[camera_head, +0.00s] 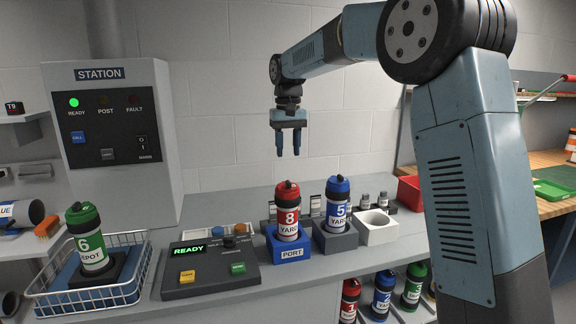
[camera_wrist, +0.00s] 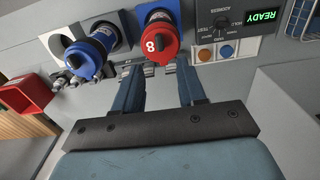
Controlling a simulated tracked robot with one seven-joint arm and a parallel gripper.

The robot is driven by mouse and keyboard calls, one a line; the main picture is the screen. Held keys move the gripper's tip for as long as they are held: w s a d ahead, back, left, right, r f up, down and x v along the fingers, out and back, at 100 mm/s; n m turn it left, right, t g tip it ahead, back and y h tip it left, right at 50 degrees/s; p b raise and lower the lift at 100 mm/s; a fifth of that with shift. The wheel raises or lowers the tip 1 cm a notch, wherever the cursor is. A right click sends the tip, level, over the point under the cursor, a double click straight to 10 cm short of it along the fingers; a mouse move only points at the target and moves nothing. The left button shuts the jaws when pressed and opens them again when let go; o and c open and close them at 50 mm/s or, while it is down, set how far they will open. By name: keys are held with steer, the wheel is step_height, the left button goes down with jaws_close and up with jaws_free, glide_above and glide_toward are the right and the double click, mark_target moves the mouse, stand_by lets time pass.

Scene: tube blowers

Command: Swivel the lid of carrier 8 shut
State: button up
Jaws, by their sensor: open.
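Carrier 8 (camera_head: 287,212) is red with a white band reading "8" and "YARD". It stands upright in a blue holder (camera_head: 288,245) marked "PORT". Its red top with a dark knob (camera_head: 286,187) shows, but I cannot tell how the lid is turned. Carrier 8 also shows in the wrist view (camera_wrist: 158,40), beyond my fingertips. My gripper (camera_head: 288,152) points down, open and empty, above and behind carrier 8, apart from it. It also shows in the wrist view (camera_wrist: 155,75).
Blue carrier 5 (camera_head: 337,205) stands close right of carrier 8 in a grey holder. A white empty holder (camera_head: 376,228) is further right. A control panel (camera_head: 207,262) reading "READY" is at left, with green carrier 6 (camera_head: 90,240) in a wire basket (camera_head: 140,270).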

steer(key=shift+r, duration=2.1)
steer(key=shift+s, duration=0.1)
steer(key=s+d+r+m+t, duration=0.2)
steer(key=s+d+t, duration=0.1)
steer(key=s+d, duration=1.45)
steer(key=s+d+f+t, duration=0.1)
steer(key=s+d+f, duration=0.1)
steer(key=s, duration=0.4)
steer(key=s+d+f, duration=0.2)
steer(key=s+f, duration=0.3)
steer(key=s, duration=0.1)
steer(key=s+d+f+m+t, duration=0.1)
steer(key=s+d+f, duration=0.1)
steer(key=s, duration=0.4)
steer(key=shift+s+d+f+t, duration=0.15)
steer(key=shift+s+f+t, duration=0.15)
steer(key=shift+f, duration=0.35)
